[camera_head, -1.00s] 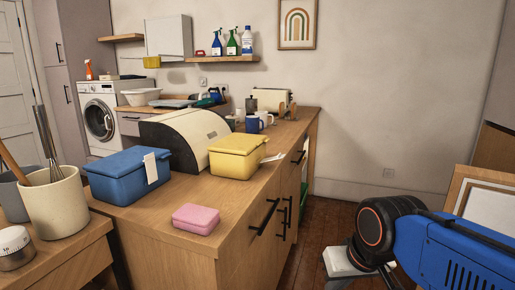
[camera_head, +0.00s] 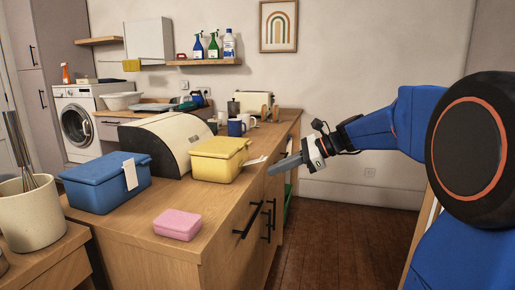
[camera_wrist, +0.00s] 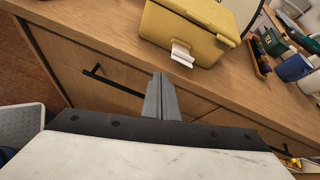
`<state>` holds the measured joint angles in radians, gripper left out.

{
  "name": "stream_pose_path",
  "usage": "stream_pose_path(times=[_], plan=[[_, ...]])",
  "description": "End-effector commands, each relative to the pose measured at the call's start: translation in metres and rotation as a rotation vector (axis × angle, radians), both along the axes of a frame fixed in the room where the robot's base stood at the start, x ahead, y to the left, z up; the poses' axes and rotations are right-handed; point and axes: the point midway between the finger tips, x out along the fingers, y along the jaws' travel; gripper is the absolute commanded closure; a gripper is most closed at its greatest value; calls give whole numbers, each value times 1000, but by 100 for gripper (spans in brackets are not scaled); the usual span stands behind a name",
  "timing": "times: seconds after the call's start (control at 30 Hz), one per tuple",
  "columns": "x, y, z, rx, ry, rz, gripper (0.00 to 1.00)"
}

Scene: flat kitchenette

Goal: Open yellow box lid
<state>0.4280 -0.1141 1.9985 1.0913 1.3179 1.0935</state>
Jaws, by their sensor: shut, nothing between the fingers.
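The yellow box (camera_head: 219,160) stands on the wooden counter with its lid closed. A pale tab or label (camera_head: 256,160) sticks out from its right side. The box also shows at the top of the wrist view (camera_wrist: 190,30), with the white tab (camera_wrist: 182,53) hanging from its near side. My gripper (camera_head: 275,169) is shut and empty, to the right of the box, past the counter's edge and apart from the box. In the wrist view the closed fingers (camera_wrist: 161,97) point toward the box.
A blue box (camera_head: 105,183), a pink box (camera_head: 178,224) and a bread bin (camera_head: 160,142) share the wooden counter (camera_head: 140,232) with the yellow box. Blue mugs (camera_head: 236,127) stand behind. Drawer handles (camera_head: 248,219) project from the counter's front. The floor (camera_head: 330,235) right of it is clear.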

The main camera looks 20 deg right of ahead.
Motion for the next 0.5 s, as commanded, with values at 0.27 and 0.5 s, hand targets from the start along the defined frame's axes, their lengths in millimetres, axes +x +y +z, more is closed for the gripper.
stream_pose_path(times=[0.27, 0.5], plan=[[53, -43, 28, 248, 84, -140, 100], [64, -44, 30, 288, 97, -158, 100]])
